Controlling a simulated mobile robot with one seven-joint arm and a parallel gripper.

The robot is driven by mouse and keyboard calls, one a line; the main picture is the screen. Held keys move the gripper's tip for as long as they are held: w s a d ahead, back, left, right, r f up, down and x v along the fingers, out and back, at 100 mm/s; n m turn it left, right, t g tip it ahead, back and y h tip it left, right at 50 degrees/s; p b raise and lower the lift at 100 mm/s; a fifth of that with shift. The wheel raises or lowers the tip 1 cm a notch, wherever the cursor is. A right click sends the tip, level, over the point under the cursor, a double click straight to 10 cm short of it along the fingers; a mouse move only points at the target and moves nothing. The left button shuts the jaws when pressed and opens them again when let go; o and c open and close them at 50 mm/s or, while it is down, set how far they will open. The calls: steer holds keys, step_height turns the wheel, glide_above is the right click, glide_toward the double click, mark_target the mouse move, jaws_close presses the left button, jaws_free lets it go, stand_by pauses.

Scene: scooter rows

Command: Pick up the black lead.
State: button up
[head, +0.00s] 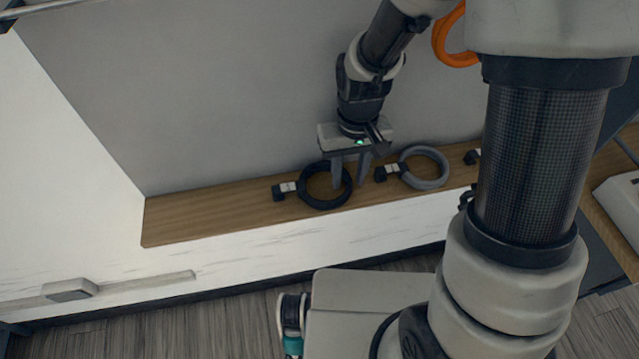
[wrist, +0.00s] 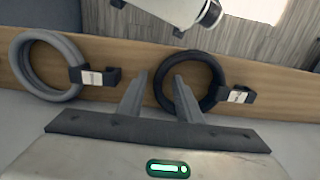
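The black lead (head: 312,201) is a coiled dark ring with a black plug and white label at its left. It lies flat on the wooden shelf in the head view. In the wrist view the black lead (wrist: 214,66) shows right of centre, its plug to the right. My gripper (head: 350,187) is open, fingers pointing down at the right side of the ring. In the wrist view my gripper (wrist: 157,77) has its two fingers apart, one over the ring's edge and the other outside it to the left. Nothing is visibly held; whether a finger touches the ring is unclear.
A grey coiled lead (head: 428,184) lies just right of the black one, also in the wrist view (wrist: 38,90). The wooden shelf (head: 200,219) is bare at its left end. A grey wall (head: 230,100) rises behind it. An orange ring (head: 447,45) hangs higher up.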

jaws_close()
steer(key=shift+r, duration=0.15)
